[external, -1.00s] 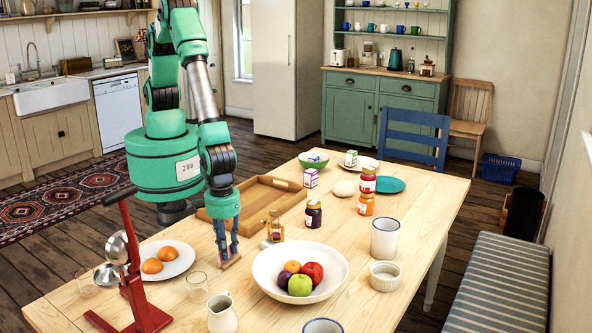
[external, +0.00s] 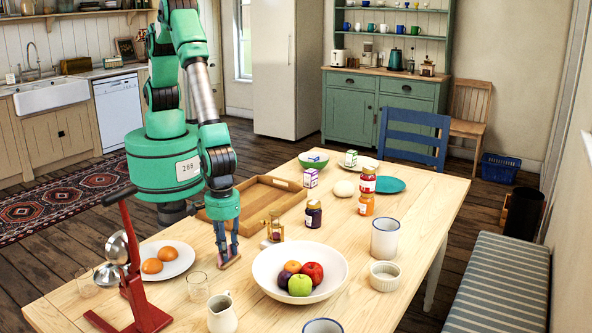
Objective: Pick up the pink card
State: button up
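My gripper (external: 228,254) points straight down at the near left part of the wooden table, between the plate of oranges and the white fruit bowl. Its two dark blue fingers show a gap between them, and their tips are at or just above the tabletop. A small, flat pinkish-brown piece (external: 230,261), which looks like the pink card, lies at the fingertips. The fingers partly cover it. I cannot tell whether they are closed on it or only around it.
A white fruit bowl (external: 262,278) stands close right of my gripper, and a small brass lantern (external: 275,229) behind it. A plate with oranges (external: 180,262) is to the left. A wooden tray (external: 285,187) lies behind. A red stand (external: 133,285) and a glass (external: 198,287) are nearer.

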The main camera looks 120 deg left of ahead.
jog(key=shift+f, duration=0.2)
dwell(0.4)
grip_shut()
